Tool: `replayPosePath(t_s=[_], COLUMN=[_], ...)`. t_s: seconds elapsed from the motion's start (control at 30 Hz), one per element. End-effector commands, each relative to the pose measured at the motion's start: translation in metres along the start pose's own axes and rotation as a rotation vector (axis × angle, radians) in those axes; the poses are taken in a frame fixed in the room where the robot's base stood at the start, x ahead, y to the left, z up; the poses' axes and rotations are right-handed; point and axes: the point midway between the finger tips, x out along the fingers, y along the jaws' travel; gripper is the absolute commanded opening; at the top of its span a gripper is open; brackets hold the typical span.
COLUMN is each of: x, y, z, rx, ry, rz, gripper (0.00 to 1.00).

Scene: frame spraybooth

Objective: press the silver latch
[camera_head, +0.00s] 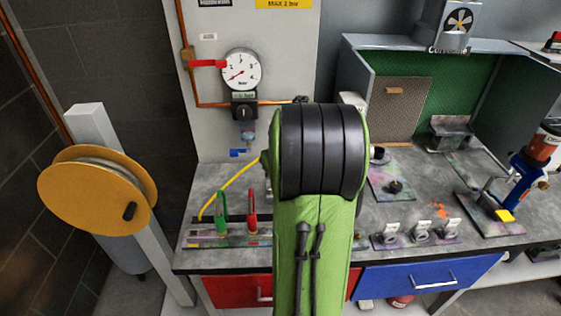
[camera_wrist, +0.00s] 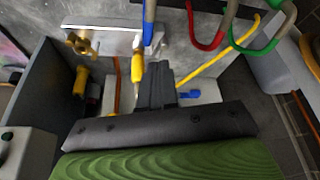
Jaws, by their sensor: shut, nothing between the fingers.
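I cannot make out a silver latch for certain in either view. In the wrist view my gripper (camera_wrist: 157,72) is shut and empty, its dark fingers pointing up the picture. Just left of the fingertips is a yellow-sleeved hose fitting (camera_wrist: 137,66) in front of a pale bar or plate (camera_wrist: 112,39). A brass fitting (camera_wrist: 82,45) sits at the bar's left end. I cannot tell whether my fingertips touch anything. In the head view my green and black arm hides my gripper and the middle of the bench.
Green (camera_head: 221,211) and red (camera_head: 252,213) hooked handles stand left of my arm. A blue valve lever (camera_head: 238,152) hangs below the round gauge (camera_head: 241,69). A yellow hose (camera_head: 226,187) crosses the bench. The green-lined booth (camera_head: 446,92) stands right. A yellow reel (camera_head: 86,199) is far left.

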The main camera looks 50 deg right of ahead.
Motion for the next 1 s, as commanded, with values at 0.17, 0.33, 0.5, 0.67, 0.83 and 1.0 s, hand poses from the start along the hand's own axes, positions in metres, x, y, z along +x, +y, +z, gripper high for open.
replayPosePath(t_s=[0.17,0.33,0.5,0.67,0.83,1.0], x=[-0.043,-0.063,-0.065,-0.065,-0.065,-0.066], y=[0.000,-0.001,-0.001,-0.001,-0.001,-0.003], z=[-0.001,0.000,0.001,0.001,0.001,0.001], rx=[-0.001,-0.002,-0.002,-0.002,-0.002,-0.006], ry=[0.004,0.002,0.000,0.001,0.000,0.001], rz=[0.002,0.000,-0.001,-0.001,-0.001,-0.002], gripper=[0.00,0.00,0.00,0.00,0.00,0.00])
